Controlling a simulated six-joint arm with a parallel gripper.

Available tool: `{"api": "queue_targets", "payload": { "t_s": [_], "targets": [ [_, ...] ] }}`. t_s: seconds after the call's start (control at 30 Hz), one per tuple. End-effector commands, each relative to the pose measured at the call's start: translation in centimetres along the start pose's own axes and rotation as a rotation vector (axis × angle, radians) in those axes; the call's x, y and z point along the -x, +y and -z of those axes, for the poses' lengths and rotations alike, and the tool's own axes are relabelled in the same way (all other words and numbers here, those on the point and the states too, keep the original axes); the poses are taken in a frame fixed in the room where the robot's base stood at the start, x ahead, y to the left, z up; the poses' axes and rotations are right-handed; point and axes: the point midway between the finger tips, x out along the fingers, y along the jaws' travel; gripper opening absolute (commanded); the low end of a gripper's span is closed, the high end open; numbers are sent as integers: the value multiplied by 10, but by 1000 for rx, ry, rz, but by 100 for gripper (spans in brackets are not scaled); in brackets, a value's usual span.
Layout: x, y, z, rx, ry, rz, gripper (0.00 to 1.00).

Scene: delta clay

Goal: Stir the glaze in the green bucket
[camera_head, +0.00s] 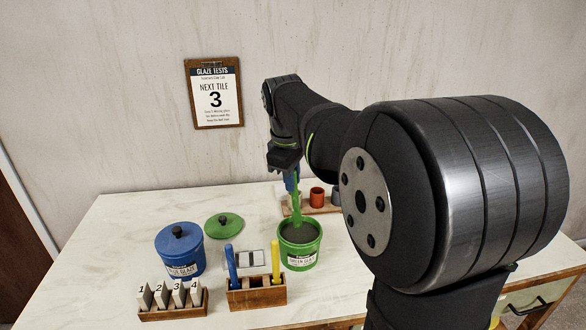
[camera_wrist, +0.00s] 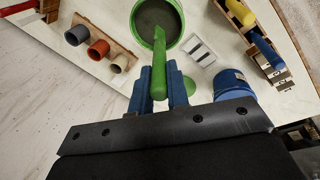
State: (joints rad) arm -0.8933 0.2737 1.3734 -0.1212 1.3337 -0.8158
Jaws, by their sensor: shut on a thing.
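The green bucket (camera_head: 299,259), labelled green glaze, stands open on the table with dark grey-green glaze (camera_head: 301,236) inside. It also shows at the top of the wrist view (camera_wrist: 179,38). My gripper (camera_head: 290,181) is above the bucket and shut on a green stirrer (camera_head: 297,208). In the wrist view the blue fingers (camera_wrist: 159,85) hold the stirrer (camera_wrist: 159,62) between them. Its lower end reaches down inside the bucket rim to the glaze; how deep it sits I cannot tell. The green lid (camera_head: 224,226) lies on the table left of the bucket.
A lidded blue bucket (camera_head: 180,256) stands left. A wooden holder (camera_head: 257,295) with blue and yellow handles is close in front of the green bucket. Numbered tiles (camera_head: 172,296) stand front left. A rack of small cups (camera_head: 317,198) is behind. A clipboard (camera_head: 214,93) hangs on the wall.

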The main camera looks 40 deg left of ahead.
Motion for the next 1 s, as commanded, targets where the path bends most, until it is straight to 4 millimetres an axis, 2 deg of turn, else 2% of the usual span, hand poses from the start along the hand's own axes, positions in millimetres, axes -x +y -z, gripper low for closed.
{"api": "queue_targets", "payload": {
  "t_s": [0.07, 1.0],
  "targets": [
    [-5, -5, -1, 0, 0, 0, 0],
    [-90, -4, -1, -1, -1, 1, 0]
  ]
}}
